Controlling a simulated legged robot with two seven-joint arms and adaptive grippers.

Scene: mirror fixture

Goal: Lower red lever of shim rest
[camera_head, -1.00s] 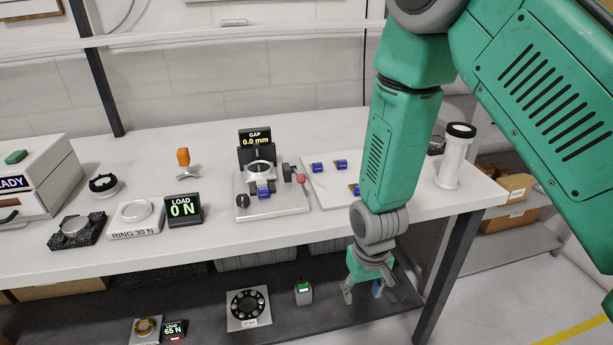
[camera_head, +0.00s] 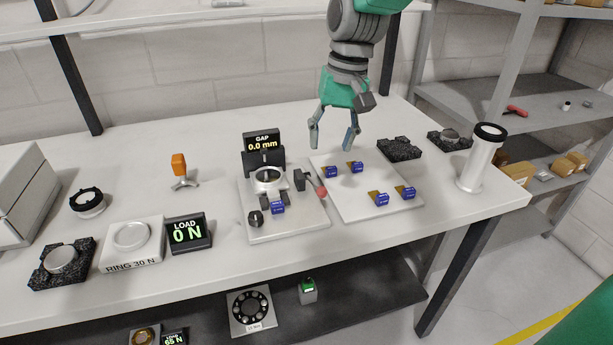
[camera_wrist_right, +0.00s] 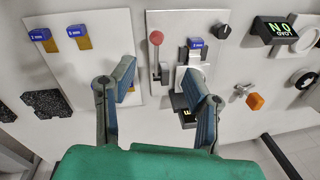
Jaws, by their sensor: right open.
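The mirror fixture with the shim rest is on a light base plate (camera_head: 285,222) in the middle of the bench, with a GAP display (camera_head: 262,142) reading 0.0 mm behind it. Its red lever knob (camera_head: 321,192) is on a rod at the plate's right side; it also shows in the right wrist view (camera_wrist_right: 156,37). A blue shim tag (camera_head: 278,208) is at the front of the fixture. My right gripper (camera_head: 332,147) is open and empty, above and behind the shim plate, to the right of the lever. In the right wrist view its fingers (camera_wrist_right: 155,100) are spread. My left gripper is out of view.
A white plate (camera_head: 368,197) with several blue-tagged shims lies right of the fixture. A white cylinder (camera_head: 477,165) stands near the bench's right end. A LOAD display (camera_head: 189,233) and an orange-handled tool (camera_head: 180,170) are to the left. Bare bench lies behind the fixture.

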